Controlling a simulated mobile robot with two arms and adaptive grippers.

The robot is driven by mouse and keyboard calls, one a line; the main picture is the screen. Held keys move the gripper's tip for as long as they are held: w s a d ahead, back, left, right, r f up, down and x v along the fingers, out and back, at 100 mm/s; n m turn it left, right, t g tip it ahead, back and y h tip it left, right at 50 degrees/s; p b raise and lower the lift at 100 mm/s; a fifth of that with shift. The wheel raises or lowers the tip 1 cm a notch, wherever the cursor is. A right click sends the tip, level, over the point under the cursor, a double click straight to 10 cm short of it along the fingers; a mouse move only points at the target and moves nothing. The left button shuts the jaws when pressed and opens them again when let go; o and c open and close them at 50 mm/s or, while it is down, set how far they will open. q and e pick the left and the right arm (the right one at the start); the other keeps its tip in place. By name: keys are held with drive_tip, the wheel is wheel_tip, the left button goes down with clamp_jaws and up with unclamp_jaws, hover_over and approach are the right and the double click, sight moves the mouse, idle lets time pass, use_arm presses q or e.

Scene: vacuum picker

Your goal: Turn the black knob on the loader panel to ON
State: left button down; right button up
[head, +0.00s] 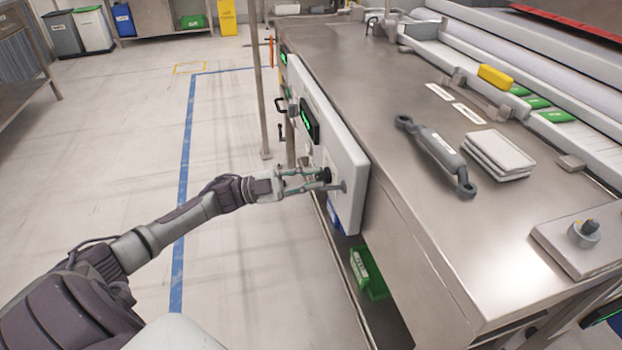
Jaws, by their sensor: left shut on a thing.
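The loader panel (345,158) is a pale upright box on the left side of the steel bench. The black knob (326,174) sticks out from its face, below a dark display with green digits (309,120). My left gripper (322,179) reaches in from the left and is shut on the knob, with its fingers on either side of it. The fingers partly cover the knob, and its pointer and any ON mark cannot be made out. My right gripper is out of view.
A green bin (368,272) sits below the panel. A thin post (258,80) stands beyond my gripper. The floor at left is clear.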

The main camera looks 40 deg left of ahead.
use_arm(q)
drive_tip(key=shift+r, duration=0.1)
drive_tip(key=c, duration=1.1)
unclamp_jaws()
drive_tip(key=shift+d, duration=0.1)
drive_tip(key=v, duration=1.2)
drive_tip(key=shift+w, duration=0.1)
